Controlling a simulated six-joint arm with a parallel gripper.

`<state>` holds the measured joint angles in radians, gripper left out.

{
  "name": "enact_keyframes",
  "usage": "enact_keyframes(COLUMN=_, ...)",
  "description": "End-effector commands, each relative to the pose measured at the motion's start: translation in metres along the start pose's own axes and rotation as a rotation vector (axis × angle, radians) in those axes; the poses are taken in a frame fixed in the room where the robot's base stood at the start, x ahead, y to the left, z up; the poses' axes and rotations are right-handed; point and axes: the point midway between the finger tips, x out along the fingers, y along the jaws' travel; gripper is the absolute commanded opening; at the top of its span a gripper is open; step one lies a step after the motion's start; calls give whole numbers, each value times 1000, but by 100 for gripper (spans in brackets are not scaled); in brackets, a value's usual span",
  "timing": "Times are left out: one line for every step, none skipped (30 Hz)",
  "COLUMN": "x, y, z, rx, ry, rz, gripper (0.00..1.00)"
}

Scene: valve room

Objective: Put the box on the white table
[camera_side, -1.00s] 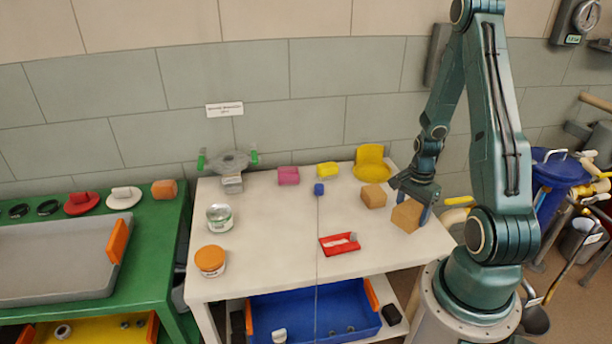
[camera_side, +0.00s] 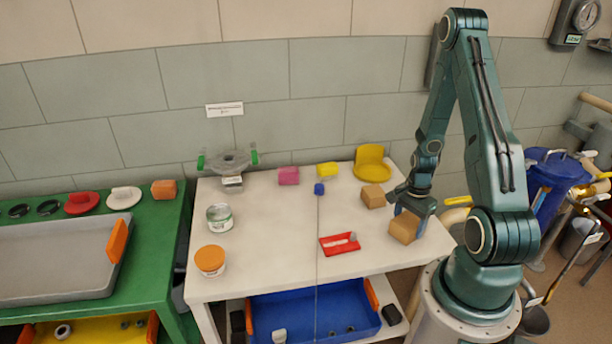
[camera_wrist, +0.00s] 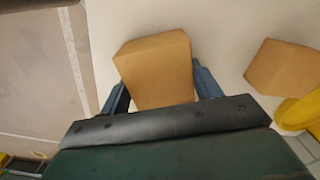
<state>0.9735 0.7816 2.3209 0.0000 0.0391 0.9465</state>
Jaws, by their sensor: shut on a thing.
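A brown cardboard box (camera_side: 404,229) is between the fingers of my gripper (camera_side: 412,210), at the right end of the white table (camera_side: 285,245). The wrist view shows the same box (camera_wrist: 155,68) with a blue finger on each side of it, so my gripper (camera_wrist: 162,88) is shut on it. I cannot tell whether its underside touches the tabletop. A second brown box (camera_side: 373,196) sits on the table just behind and left of it. It also shows at the right of the wrist view (camera_wrist: 285,68).
A red item (camera_side: 340,244) lies left of the held box. A yellow scoop-like piece (camera_side: 370,162), small coloured blocks, two cans (camera_side: 210,261) and a valve (camera_side: 230,163) stand on the table. The table's middle is largely clear. A blue bin (camera_side: 320,315) is below.

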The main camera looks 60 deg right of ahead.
Motion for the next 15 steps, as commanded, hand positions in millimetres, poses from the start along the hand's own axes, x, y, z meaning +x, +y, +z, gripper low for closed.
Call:
enact_keyframes(x=1, y=0, z=0, rx=0, ry=0, rz=0, gripper=36)
enact_keyframes(x=2, y=0, z=0, rx=0, ry=0, rz=0, gripper=36)
enact_keyframes(x=2, y=0, z=0, rx=0, ry=0, rz=0, gripper=36)
enact_keyframes(x=3, y=0, z=0, rx=0, ry=0, rz=0, gripper=36)
enact_keyframes(x=4, y=0, z=0, rx=0, ry=0, rz=0, gripper=36)
enact_keyframes(x=4, y=0, z=0, rx=0, ry=0, rz=0, gripper=65)
enact_keyframes(x=4, y=0, z=0, rx=0, ry=1, rz=-1, gripper=71)
enact_keyframes(x=4, y=0, z=0, rx=0, ry=0, rz=-1, gripper=77)
enact_keyframes(x=4, y=0, z=0, rx=0, ry=0, rz=-1, gripper=85)
enact_keyframes(x=4, y=0, z=0, rx=0, ry=0, rz=-1, gripper=85)
enact_keyframes(x=4, y=0, z=0, rx=0, ry=0, rz=0, gripper=85)
enact_keyframes(x=4, y=0, z=0, rx=0, ry=0, rz=0, gripper=85)
enact_keyframes(x=4, y=0, z=0, rx=0, ry=0, rz=0, gripper=85)
enact_keyframes(x=4, y=0, z=0, rx=0, ry=0, rz=0, gripper=85)
enact_keyframes(x=4, y=0, z=0, rx=0, ry=0, rz=0, gripper=85)
